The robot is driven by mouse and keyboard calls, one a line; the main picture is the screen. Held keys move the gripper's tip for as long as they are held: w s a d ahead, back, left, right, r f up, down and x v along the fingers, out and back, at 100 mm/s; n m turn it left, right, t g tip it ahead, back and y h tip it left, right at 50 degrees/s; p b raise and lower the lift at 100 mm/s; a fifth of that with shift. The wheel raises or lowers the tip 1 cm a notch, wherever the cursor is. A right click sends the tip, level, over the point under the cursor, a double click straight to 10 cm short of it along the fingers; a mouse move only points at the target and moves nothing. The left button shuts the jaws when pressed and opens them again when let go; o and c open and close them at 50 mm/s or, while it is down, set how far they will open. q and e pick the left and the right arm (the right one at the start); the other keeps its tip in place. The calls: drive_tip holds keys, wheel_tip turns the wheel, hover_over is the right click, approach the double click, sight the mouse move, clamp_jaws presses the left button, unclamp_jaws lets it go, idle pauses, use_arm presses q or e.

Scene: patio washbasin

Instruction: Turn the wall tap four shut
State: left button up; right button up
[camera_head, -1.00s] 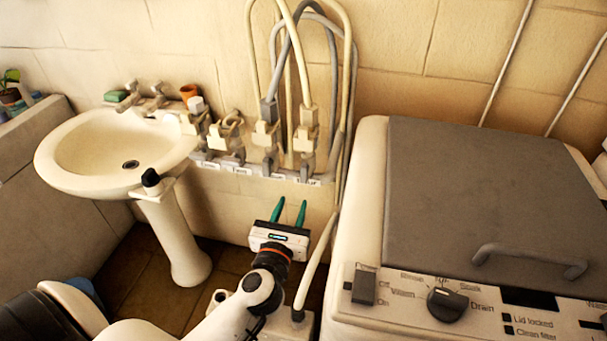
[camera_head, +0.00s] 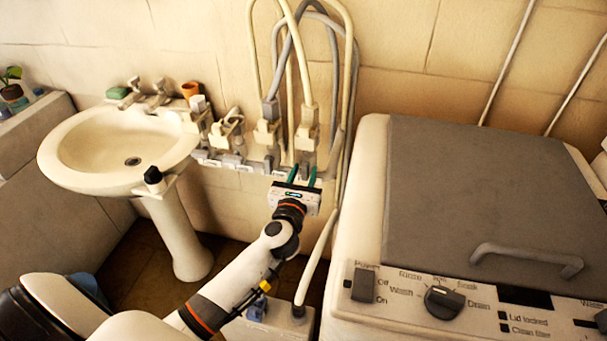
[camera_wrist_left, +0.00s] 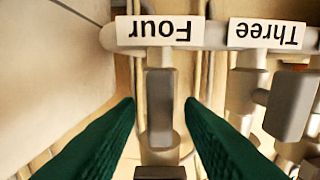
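Wall tap four (camera_head: 305,160) is the rightmost of a row of taps on the wall. In the left wrist view its label "Four" (camera_wrist_left: 160,30) appears upside down, with the tap's grey lever (camera_wrist_left: 160,95) in line with the pipe. My left gripper (camera_head: 302,174) is in front of tap four, partly hiding it in the head view. In the left wrist view its green fingers (camera_wrist_left: 160,102) are apart, one on each side of the lever, with visible gaps and nothing held. Contact depth cannot be told. My right gripper is not in view.
Tap three (camera_wrist_left: 292,102) is close beside the right finger in the wrist view. Hoses (camera_head: 333,90) loop above the taps. A washing machine (camera_head: 360,220) stands close on the right, a washbasin (camera_head: 60,180) on the left. A pale hose (camera_head: 316,262) runs down beside the gripper.

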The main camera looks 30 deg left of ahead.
use_arm(q)
clamp_jaws()
